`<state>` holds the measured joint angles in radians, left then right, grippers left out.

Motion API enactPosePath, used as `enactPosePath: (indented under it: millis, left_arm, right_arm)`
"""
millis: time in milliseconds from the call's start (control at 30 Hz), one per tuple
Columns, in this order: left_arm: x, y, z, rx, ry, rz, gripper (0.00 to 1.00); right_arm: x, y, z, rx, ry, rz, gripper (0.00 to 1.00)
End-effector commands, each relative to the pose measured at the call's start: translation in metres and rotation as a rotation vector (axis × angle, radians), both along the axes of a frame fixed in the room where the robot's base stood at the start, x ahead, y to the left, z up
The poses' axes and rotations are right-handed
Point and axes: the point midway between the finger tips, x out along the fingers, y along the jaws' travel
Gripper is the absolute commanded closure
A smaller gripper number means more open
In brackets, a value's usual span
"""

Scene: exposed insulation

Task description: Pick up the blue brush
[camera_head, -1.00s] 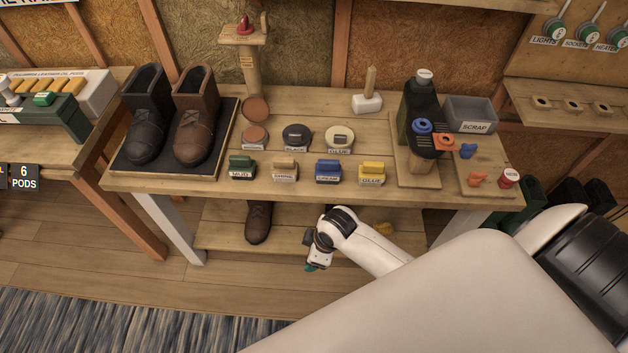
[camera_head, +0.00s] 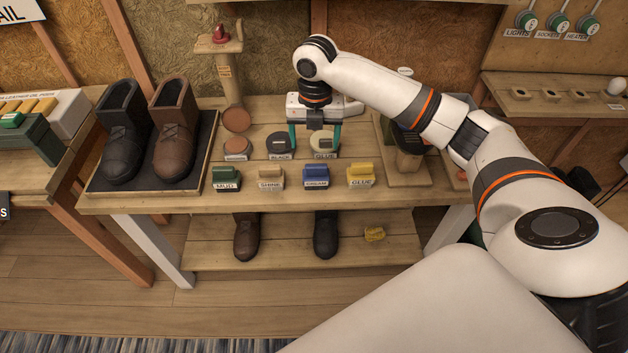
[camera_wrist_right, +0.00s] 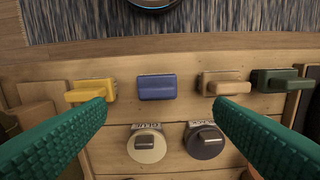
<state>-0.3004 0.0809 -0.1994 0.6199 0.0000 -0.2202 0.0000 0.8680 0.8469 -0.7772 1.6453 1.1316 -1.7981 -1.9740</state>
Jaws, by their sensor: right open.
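The blue brush (camera_head: 316,174) stands on the front edge of the workbench, between a tan brush (camera_head: 271,176) and a yellow brush (camera_head: 360,174). It also shows in the right wrist view (camera_wrist_right: 157,87), where its top is clear and nothing covers it. My right gripper (camera_head: 314,140) hangs fingers-down over the bench, behind and above the blue brush. Its two green fingers are spread wide and hold nothing. In the right wrist view my right gripper (camera_wrist_right: 160,108) has the blue brush between and beyond its fingertips, apart from both. My left gripper is not in view.
A green brush (camera_head: 226,179) stands left of the tan one. Round tins, including a black-labelled one (camera_head: 281,144), sit behind the row. Boots (camera_head: 174,130) on a dark mat occupy the bench's left end. My right arm hides much of its right end.

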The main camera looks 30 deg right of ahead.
Motion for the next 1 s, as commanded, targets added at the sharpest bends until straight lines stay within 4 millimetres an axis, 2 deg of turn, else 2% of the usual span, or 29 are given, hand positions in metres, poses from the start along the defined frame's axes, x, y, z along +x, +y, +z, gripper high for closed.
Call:
enactPosePath:
  millis: [67,133,400,667,900,1000]
  left_arm:
    - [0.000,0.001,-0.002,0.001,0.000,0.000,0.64]
    - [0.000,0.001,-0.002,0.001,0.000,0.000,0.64]
    - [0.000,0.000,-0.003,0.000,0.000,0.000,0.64]
    - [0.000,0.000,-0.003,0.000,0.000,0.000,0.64]
    - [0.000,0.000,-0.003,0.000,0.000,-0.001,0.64]
    - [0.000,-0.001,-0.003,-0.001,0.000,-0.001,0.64]
  right_arm:
    - [0.000,-0.007,0.007,-0.006,0.008,0.039,0.24]
    - [0.000,-0.009,0.004,-0.006,0.015,0.054,0.24]
    - [0.000,-0.008,-0.042,-0.004,0.014,0.056,0.24]
    - [0.001,-0.008,-0.063,-0.004,0.013,0.055,0.24]
    - [0.005,-0.008,-0.098,-0.004,0.013,0.055,0.24]
    - [0.006,-0.008,-0.107,-0.006,0.012,0.055,0.24]
